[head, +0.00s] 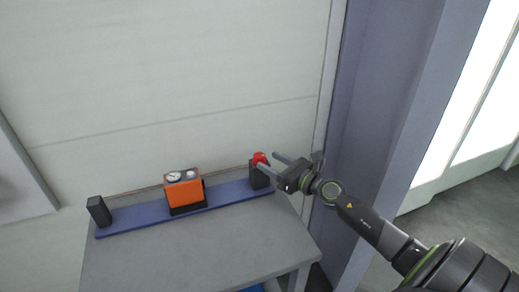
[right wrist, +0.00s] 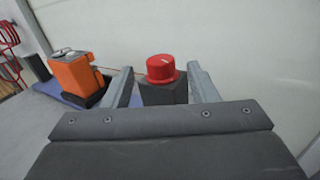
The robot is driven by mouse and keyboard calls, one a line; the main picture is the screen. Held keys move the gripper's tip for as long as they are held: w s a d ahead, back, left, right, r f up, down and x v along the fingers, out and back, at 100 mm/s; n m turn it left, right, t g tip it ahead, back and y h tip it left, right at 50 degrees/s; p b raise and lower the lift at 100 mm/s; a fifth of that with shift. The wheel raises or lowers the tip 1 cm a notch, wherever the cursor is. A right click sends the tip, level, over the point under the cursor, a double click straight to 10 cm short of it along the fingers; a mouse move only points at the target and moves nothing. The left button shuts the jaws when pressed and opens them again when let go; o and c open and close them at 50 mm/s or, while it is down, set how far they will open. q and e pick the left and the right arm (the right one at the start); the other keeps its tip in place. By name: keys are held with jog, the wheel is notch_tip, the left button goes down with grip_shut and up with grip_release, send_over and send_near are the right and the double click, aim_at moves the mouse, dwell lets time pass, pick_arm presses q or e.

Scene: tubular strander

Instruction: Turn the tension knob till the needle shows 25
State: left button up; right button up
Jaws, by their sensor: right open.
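A red knob (head: 261,158) sits on top of a dark block (head: 259,177) at the right end of a blue rail. My right gripper (head: 268,164) is open, with its fingers by the knob. In the right wrist view the red knob (right wrist: 161,68) with a small pale mark on top stands between the two open fingers (right wrist: 160,85), with gaps on both sides. An orange box (head: 184,192) on the rail carries a round white gauge (head: 174,176) and a second small dial (head: 192,173). The needle is too small to read. My left gripper is not in view.
The blue rail (head: 140,223) lies along the back of a grey table (head: 190,255), near the wall. Another dark block (head: 98,210) stands at its left end. A blue-grey post (head: 375,110) rises right of the table. The table's front is clear.

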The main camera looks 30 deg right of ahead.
aim_at(259, 155)
jog(key=shift+p+x, duration=0.3)
jog(key=shift+x, duration=2.45)
jog(key=c, duration=0.9)
jog(key=shift+r+h+p, duration=0.2)
jog(key=shift+h+p, duration=0.1)
jog(key=shift+p, duration=0.45)
jog(key=shift+c, duration=0.2)
jog(key=m+h+p, duration=0.3)
jog(key=h+p, duration=0.1)
jog(key=p, duration=0.1)
jog(key=m+h+p, duration=0.2)
jog(key=h+p, duration=0.2)
jog(key=p, duration=0.1)
jog(key=shift+a+r+m, duration=0.1)
jog(key=shift+m, duration=0.3)
jog(key=shift+m+h+p, duration=0.4)
jog(key=shift+h, duration=0.2)
jog(key=m+g+h, duration=0.1)
jog(key=h, duration=0.1)
jog(key=shift+m+h, duration=0.3)
jog(key=shift+m, duration=0.1)
jog(key=shift+f+m+g+h, duration=0.3)
jog(key=shift+m+g+h, duration=0.45)
jog(key=shift+h, duration=0.35)
jog(key=shift+m+g+h+b, duration=0.55)
jog(key=shift+m+g+h, duration=0.55)
jog(key=shift+h, duration=0.3)
